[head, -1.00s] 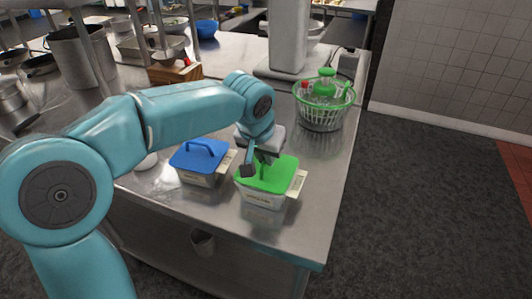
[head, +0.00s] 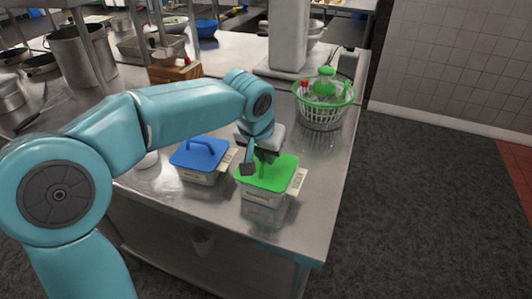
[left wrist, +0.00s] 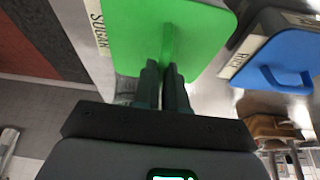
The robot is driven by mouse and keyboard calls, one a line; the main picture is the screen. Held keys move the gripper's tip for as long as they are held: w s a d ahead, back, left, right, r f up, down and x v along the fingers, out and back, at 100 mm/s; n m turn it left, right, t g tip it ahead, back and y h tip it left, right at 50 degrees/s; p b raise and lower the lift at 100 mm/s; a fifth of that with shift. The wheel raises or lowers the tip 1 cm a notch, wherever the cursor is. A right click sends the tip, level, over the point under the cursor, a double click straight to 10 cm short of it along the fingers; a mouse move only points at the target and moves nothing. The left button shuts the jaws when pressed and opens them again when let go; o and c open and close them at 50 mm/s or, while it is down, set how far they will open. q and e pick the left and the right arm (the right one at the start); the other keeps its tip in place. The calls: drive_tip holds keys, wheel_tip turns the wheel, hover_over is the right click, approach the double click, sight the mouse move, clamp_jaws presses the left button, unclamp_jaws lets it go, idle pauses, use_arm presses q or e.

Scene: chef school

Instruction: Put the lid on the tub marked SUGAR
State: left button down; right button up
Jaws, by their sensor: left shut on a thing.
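The green lid (head: 279,172) lies flat over the clear tub marked SUGAR (head: 262,197) near the front right of the steel counter. Whether it is fully seated or a hair above the rim I cannot tell. My left gripper (head: 259,167) is shut on the upright handle of the green lid, from above. In the left wrist view, the fingers (left wrist: 165,78) pinch that handle, with the lid (left wrist: 135,35) beyond them. The SUGAR label (left wrist: 98,28) shows along the lid's edge. My right gripper is not in view.
A tub marked RICE with a blue lid (head: 200,153) stands close on the left. A green basket (head: 322,112) with bottles stands behind to the right. A wooden block (head: 175,70) and pots are further back. The counter's right edge is near the SUGAR tub.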

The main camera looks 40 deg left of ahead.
use_arm(q)
drive_tip(key=shift+w, duration=0.1)
drive_tip(key=shift+f+b, duration=0.5)
drive_tip(key=shift+f, duration=0.05)
idle(0.8)
drive_tip(key=c, duration=1.1)
unclamp_jaws()
drive_tip(key=p+v, duration=0.2)
drive_tip(key=v, duration=1.4)
drive_tip(key=shift+r, duration=0.15)
